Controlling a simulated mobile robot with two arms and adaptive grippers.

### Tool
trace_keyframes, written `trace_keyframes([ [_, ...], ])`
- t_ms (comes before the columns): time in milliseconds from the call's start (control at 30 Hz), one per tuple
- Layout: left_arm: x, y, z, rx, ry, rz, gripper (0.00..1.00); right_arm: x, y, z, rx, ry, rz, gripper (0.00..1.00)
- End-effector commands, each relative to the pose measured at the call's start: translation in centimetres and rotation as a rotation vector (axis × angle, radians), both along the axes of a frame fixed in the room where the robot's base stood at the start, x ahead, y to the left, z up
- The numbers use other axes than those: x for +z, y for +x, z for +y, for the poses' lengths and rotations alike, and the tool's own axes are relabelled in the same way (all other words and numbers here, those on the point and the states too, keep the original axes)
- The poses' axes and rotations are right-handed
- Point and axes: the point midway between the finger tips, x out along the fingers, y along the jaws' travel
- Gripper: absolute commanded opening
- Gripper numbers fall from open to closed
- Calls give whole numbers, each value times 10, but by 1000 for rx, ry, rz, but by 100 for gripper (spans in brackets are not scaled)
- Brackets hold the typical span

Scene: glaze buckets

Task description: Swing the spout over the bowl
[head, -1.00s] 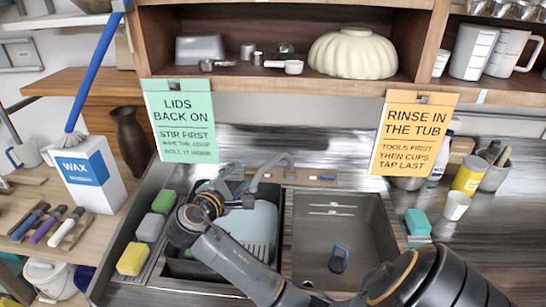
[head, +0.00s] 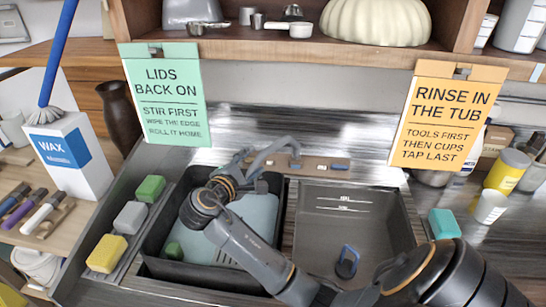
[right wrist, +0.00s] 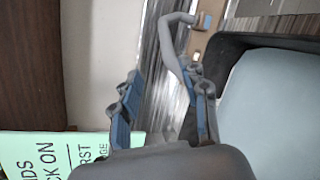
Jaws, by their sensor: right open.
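The grey curved spout (head: 272,149) rises from its mount at the back of the sink and reaches left over the left bowl's back edge. The left sink bowl (head: 158,240) is dark and holds a pale blue board. The right sink bowl (head: 345,225) is grey with marks on its back wall. My right gripper (head: 250,170) is open at the spout's free end. In the right wrist view its fingers (right wrist: 163,98) are apart, with the spout (right wrist: 174,42) coming down close to the right-hand finger. I cannot tell whether they touch. My left gripper is not in view.
A green sign (head: 165,95) and an orange sign (head: 447,115) hang from the shelf above the sink. Several sponges (head: 130,218) line the left rim. A teal block (head: 444,224) sits on the right rim. A blue-handled item (head: 347,262) lies in the right bowl.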

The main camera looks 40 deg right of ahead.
Motion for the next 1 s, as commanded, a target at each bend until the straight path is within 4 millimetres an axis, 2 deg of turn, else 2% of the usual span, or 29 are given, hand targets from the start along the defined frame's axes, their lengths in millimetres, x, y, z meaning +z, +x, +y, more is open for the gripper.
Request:
trace_keyframes([
  [33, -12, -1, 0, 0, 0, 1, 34, -12, 0, 0, 0, 0, 0, 45],
  [67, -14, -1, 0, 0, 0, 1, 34, -13, 0, 0, 0, 0, 0, 45],
  [267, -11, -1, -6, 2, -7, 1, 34, -14, 3, -8, -2, -3, 0, 45],
  [367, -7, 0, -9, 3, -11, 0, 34, -16, 8, -21, -3, -3, 3, 45],
  [800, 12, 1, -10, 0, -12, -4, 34, -35, 43, -101, -3, -2, 2, 45],
  [1000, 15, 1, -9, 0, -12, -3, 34, -40, 52, -120, -2, -1, 0, 45],
])
